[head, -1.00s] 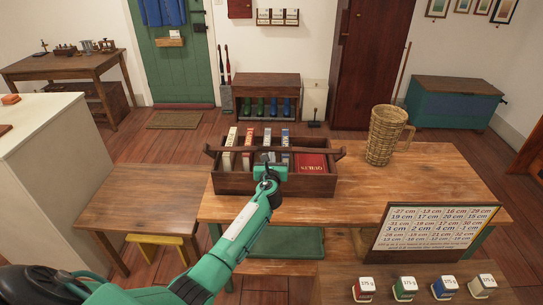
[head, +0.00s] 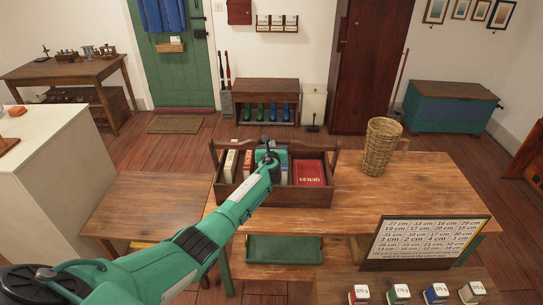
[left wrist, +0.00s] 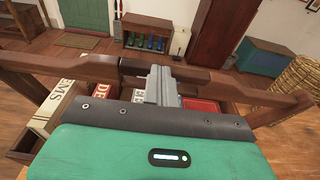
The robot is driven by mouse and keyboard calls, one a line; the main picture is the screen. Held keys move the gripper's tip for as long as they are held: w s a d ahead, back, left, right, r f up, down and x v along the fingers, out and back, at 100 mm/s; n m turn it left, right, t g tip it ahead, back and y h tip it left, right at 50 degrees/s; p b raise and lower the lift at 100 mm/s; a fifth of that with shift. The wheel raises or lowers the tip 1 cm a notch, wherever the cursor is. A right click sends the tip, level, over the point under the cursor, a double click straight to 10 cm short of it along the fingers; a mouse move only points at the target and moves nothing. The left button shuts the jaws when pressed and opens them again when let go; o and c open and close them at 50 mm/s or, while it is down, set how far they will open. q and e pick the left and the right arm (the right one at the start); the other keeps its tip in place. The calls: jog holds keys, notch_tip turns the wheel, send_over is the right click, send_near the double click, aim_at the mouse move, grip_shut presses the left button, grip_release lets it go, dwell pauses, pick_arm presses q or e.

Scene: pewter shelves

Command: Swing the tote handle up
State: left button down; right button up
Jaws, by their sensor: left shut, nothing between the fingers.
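The wooden tote (head: 300,197) stands on the wooden table, with books and boxes in it. Its brown handle (head: 337,158) stands raised, with side arms rising from both ends and its bar across the tote's back. In the left wrist view the handle bar (left wrist: 220,82) runs from side to side. My left gripper (head: 268,154) is shut and empty, over the middle of the tote. In the left wrist view its grey fingers (left wrist: 160,75) overlap the middle of the bar; I cannot tell whether they touch. My arm hides part of the tote. My right gripper is out of view.
A wicker jug (head: 381,148) stands right of the tote on the table (head: 420,190). A framed number board (head: 425,243) and several small labelled blocks are at the front right. A lower wooden table (head: 145,205) is on the left. A red book (head: 310,172) lies in the tote.

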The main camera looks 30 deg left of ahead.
pick_arm(q)
jog(key=shift+w+a+r+b, duration=0.15)
jog(key=shift+w+a+b, duration=0.1)
jog(key=shift+w, duration=0.35)
jog(key=shift+w+a+r+b, duration=0.2)
jog(key=shift+w+a+b, duration=0.1)
jog(key=shift+w, duration=0.25)
jog(key=shift+w+a+r+b, duration=0.15)
jog(key=shift+w+a+b, duration=0.1)
jog(key=shift+w, duration=0.35)
jog(key=shift+w+a+r, duration=0.1)
jog(key=shift+r, duration=0.2)
